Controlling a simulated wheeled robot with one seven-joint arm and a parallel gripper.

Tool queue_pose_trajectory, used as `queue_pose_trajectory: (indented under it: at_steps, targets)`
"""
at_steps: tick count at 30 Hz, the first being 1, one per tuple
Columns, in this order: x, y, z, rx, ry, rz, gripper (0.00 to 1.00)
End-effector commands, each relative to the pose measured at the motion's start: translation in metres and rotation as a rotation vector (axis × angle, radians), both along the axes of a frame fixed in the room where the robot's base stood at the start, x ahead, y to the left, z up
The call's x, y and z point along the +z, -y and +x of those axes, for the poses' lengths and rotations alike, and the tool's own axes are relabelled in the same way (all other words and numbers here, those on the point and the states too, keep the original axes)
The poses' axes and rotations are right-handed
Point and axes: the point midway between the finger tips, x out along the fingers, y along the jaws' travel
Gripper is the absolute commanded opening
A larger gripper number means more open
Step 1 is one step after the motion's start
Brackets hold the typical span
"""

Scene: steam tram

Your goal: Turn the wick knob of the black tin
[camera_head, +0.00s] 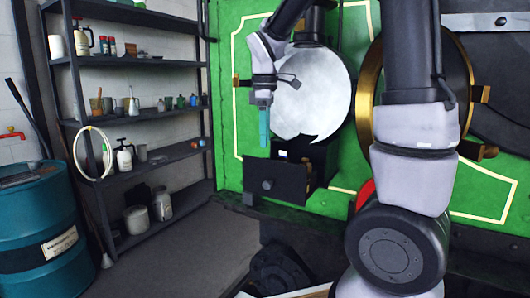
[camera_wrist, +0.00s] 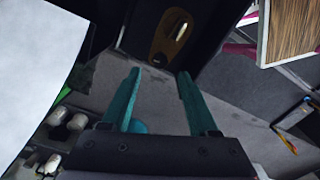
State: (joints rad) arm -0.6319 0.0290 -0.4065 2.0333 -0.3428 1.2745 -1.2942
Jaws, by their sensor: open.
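The black tin (camera_head: 289,188) is a dark box below the large pale disc on the green tram front. A small round knob (camera_head: 267,184) shows on its near face. In the wrist view a dark body (camera_wrist: 215,25) fills the top, with a brass oval plate (camera_wrist: 165,38) and a pale upright piece (camera_wrist: 182,31) on it. I cannot tell whether this piece is the wick knob. My gripper (camera_head: 264,146) points down with teal fingers, just above the tin in the picture. In the wrist view my gripper (camera_wrist: 158,73) is open and empty, its tips apart from the brass plate.
The pale disc (camera_head: 312,95) is close behind my gripper. A brass-rimmed round door (camera_head: 368,95) stands to the right. A shelf rack (camera_head: 140,115) with bottles and jars and a blue drum (camera_head: 35,225) stand at left. The floor (camera_head: 175,255) between is clear.

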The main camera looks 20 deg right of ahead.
Motion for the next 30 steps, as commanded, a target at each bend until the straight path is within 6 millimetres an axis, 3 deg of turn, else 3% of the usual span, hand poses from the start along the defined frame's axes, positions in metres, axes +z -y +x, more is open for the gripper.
queue_pose_trajectory:
  at_steps: [3,9,20,22,25,30]
  targets:
    - [-0.023,0.000,-0.001,0.000,-0.004,-0.002,0.60]
    - [-0.046,0.000,0.000,-0.001,-0.001,0.000,0.60]
    - [-0.052,0.000,0.000,-0.001,0.000,0.001,0.60]
    - [-0.052,0.000,0.000,-0.001,0.000,0.001,0.41]
    - [-0.052,0.000,0.000,-0.001,0.000,0.001,0.03]
    - [-0.052,0.000,0.000,-0.003,0.000,0.001,0.00]
